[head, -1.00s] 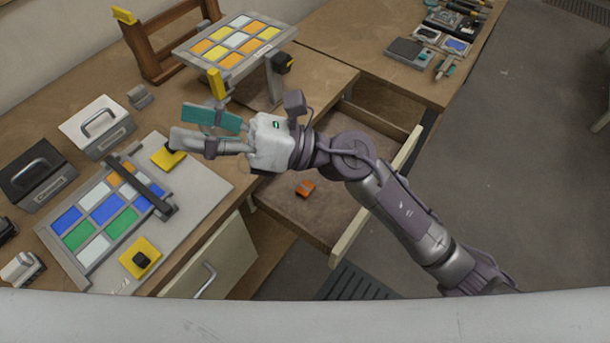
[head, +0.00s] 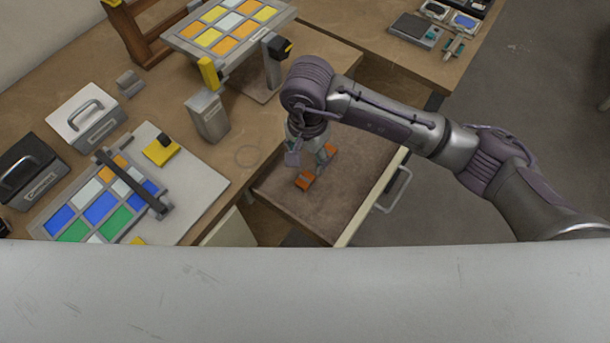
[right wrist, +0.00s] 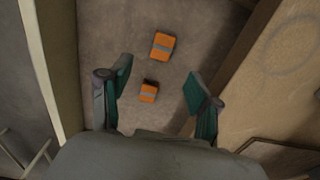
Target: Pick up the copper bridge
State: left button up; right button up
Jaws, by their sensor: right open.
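Two small orange blocks, each with a grey band, lie in the open drawer. The nearer block (right wrist: 148,91) and the farther block (right wrist: 163,46) are apart in the right wrist view. They also show in the head view, one nearer (head: 304,181) and one farther (head: 329,152), partly hidden by my gripper. I cannot tell which is the copper bridge. My right gripper (right wrist: 157,74) points down over the drawer, open, with teal finger pads. In the right wrist view the nearer block appears between its fingers, not gripped. My left gripper is not in view.
The drawer's front (head: 372,199) and side walls bound the space around my gripper.

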aim_at(307, 177)
notch_tip(307, 177, down, 4)
jog(key=shift+r, duration=0.25)
jog(key=shift+f+p, duration=0.55)
notch_tip(307, 177, down, 4)
jog(key=shift+r+p, duration=0.2)
jog(key=shift+p, duration=0.45)
jog(key=shift+w+f, duration=0.1)
jog(key=shift+f, duration=0.25)
grip_shut()
jog(key=shift+r, duration=0.1)
